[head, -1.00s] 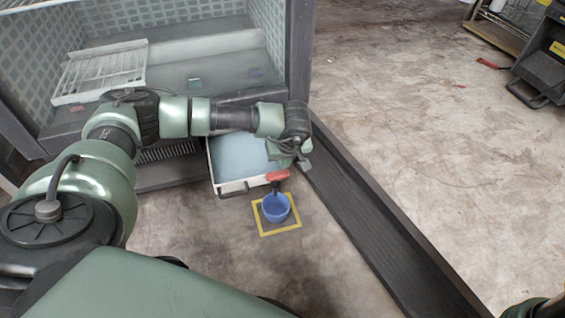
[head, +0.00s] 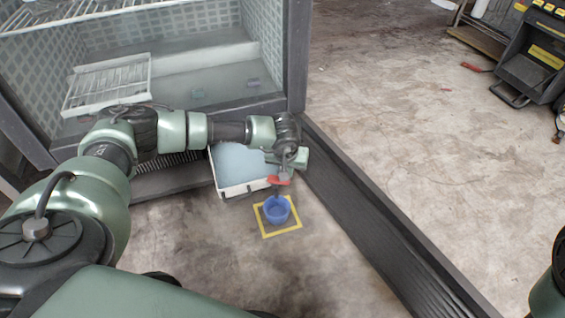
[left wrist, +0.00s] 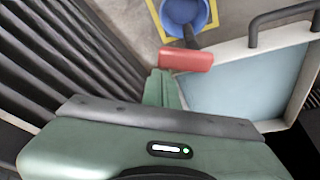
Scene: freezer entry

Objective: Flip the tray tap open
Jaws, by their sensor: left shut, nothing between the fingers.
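The tray tap has a red lever handle (head: 279,180) at the front right corner of the white-rimmed tray (head: 222,191). A dark spout points down toward a blue bucket (head: 277,211). In the left wrist view the red handle (left wrist: 186,59) lies crosswise, with the bucket (left wrist: 185,14) beyond it. My left gripper (head: 285,173) is shut and empty, right above the tap. In the wrist view its green fingertips (left wrist: 160,76) are close to the handle's left end; I cannot tell whether they touch. My right gripper is out of view.
The bucket stands inside a yellow floor square (head: 266,232). A dark ribbed ramp or rail (head: 375,235) runs just right of the tray. The open freezer (head: 297,60) with wire racks stands behind. Open concrete floor lies to the right; a black cart (head: 535,60) stands far right.

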